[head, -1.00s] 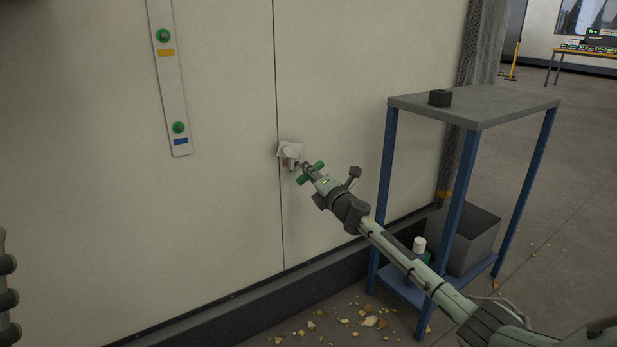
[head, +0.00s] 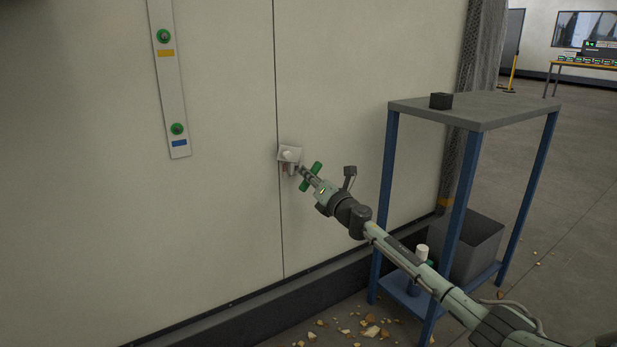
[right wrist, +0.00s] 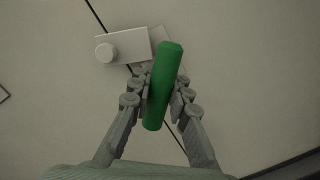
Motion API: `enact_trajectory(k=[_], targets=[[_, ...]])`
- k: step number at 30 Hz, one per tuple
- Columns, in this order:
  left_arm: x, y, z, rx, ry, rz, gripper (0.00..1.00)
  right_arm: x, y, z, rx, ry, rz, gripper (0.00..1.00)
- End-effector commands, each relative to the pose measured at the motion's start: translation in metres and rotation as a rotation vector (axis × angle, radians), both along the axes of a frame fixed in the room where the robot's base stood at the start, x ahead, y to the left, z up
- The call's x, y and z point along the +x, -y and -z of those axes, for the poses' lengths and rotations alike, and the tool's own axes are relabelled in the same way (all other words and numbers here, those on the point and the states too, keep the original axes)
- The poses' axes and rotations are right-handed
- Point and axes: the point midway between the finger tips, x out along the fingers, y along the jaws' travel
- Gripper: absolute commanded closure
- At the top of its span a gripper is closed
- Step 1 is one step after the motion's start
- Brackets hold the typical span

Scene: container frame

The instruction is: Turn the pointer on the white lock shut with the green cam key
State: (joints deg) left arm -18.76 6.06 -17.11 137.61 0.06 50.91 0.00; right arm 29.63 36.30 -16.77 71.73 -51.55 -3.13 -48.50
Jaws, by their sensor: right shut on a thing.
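The white lock (head: 289,155) sits on the seam between two pale wall panels, in the middle of the head view. In the right wrist view the lock (right wrist: 130,46) is a white block with a round knob at its left end. My right gripper (head: 309,178) is shut on the green cam key, whose green handle (head: 317,168) sticks out across the fingers. The handle (right wrist: 163,85) lies steeply between the fingers in the right wrist view. The key's tip is hidden, and I cannot tell whether it sits in the lock. I cannot make out the pointer's direction. My left gripper is out of view.
A strip (head: 169,90) with two green round pieces and yellow and blue labels hangs on the wall at left. A blue-legged table (head: 475,108) with a small black block (head: 441,101) stands right of my arm. A grey bin (head: 478,245) and bottle stand low there.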

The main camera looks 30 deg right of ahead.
Motion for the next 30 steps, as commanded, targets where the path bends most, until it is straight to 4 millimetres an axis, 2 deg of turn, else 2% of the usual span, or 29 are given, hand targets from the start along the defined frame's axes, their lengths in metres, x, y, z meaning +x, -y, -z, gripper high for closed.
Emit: enact_trajectory(k=[11,30], targets=[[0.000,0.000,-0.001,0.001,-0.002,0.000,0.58,-0.001,0.000,-0.001,0.000,0.001,0.001,1.00],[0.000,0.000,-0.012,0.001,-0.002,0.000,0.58,-0.038,0.002,0.000,0.001,0.000,0.000,1.00]])
